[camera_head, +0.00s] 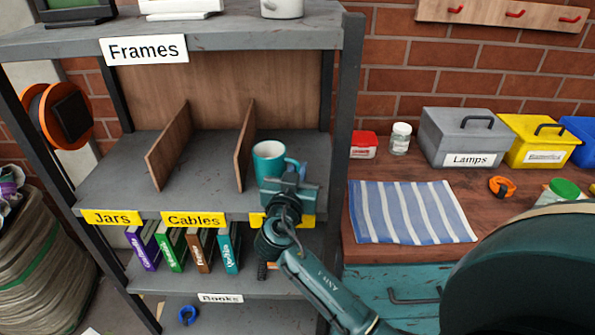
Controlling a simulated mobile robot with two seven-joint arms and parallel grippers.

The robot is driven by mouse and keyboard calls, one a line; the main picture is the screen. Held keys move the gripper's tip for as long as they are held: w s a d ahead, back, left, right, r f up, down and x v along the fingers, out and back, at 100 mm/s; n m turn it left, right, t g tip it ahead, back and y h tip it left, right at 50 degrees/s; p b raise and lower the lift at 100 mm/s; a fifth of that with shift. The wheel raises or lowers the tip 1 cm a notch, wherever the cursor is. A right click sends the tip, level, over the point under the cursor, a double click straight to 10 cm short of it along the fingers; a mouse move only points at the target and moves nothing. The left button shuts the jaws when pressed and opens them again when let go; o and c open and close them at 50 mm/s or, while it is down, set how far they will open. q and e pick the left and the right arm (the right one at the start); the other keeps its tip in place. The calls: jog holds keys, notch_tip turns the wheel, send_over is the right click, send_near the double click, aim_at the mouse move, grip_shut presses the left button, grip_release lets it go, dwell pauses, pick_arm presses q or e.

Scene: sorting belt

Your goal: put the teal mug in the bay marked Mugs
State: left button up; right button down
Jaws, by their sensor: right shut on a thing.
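The teal mug (268,160) is upright in the right-hand bay of the shelf's middle level, right of the second wooden divider (244,145). My right gripper (291,180) is shut on the mug at its near right side, by the handle. Whether the mug's base touches the shelf board is hidden behind the gripper. The yellow label (307,220) under this bay is mostly covered by my right gripper, so its word cannot be read. The bays to the left are marked Jars (112,217) and Cables (193,220) and look empty. My left gripper is not in view.
A grey shelf post (345,120) stands close right of the mug. Several books (185,248) stand on the level below. On the bench at right lie a striped cloth (412,212), a grey Lamps box (465,135) and a yellow box (540,140).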

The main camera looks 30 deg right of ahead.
jog(key=shift+f, duration=0.2)
jog(key=c, duration=1.5)
grip_release()
